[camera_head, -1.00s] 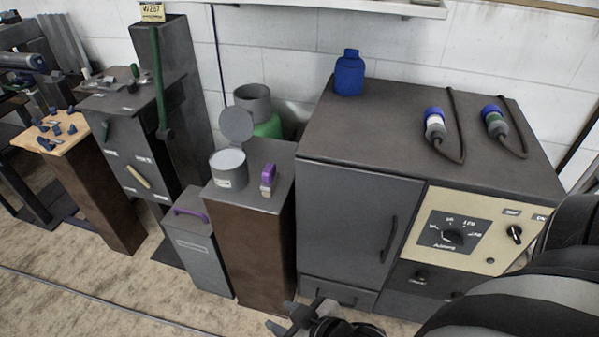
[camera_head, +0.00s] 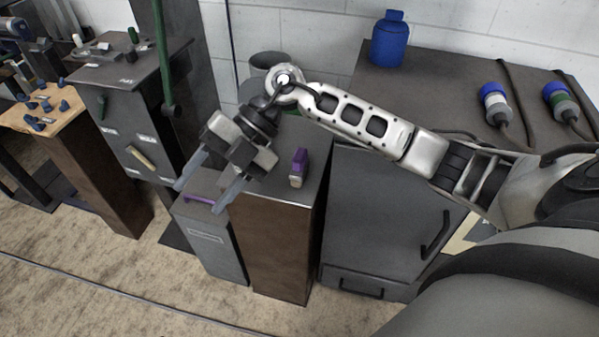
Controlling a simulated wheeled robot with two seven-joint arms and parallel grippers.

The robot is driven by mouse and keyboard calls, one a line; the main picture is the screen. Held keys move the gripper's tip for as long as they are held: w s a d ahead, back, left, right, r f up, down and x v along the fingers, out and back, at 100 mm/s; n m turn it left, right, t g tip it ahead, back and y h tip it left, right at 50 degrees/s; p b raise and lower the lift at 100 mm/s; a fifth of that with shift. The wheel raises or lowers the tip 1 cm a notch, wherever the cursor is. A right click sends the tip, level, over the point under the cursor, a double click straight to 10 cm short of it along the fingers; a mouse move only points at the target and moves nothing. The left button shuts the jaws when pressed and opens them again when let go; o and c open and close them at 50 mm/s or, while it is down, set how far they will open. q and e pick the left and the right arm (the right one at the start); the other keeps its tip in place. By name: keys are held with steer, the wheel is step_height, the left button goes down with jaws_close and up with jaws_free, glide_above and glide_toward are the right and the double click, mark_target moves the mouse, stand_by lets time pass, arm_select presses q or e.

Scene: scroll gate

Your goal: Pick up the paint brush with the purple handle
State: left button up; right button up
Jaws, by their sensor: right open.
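My left gripper is not in view.
A grey cabinet (camera_head: 380,215) stands right of the pedestal, with a blue bottle (camera_head: 390,40) and two corded plugs (camera_head: 495,103) on top. A wooden stand (camera_head: 75,150) with small blue pieces is at the left. Floor in front is clear.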

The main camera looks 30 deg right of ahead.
steer(key=w+d+m+t+h, duration=0.1)
steer(key=w+d+h, duration=0.1)
steer(key=d+h, duration=0.3)
steer(key=w+d+m+h, duration=0.1)
steer(key=w+d+h, duration=0.15)
steer(key=d, duration=0.55)
step_height(320, 180, up, 3)
steer(key=m+h+b, duration=0.1)
steer(key=m+h, duration=0.2)
steer(key=h, duration=0.1)
glide_above(300, 153)
steer(key=s, duration=0.1)
steer(key=shift+t, duration=0.3)
step_height(300, 153, down, 9)
steer(key=shift+a+f, duration=0.1)
steer(key=shift+a, duration=0.05)
steer(key=shift+w+f, duration=0.15)
steer(key=shift+f, duration=0.9)
steer(key=shift+w+f, duration=0.2)
steer(key=shift+f, duration=0.9)
steer(key=shift+w+f, duration=0.15)
steer(key=shift+f, duration=0.9)
steer(key=c, duration=1.1)
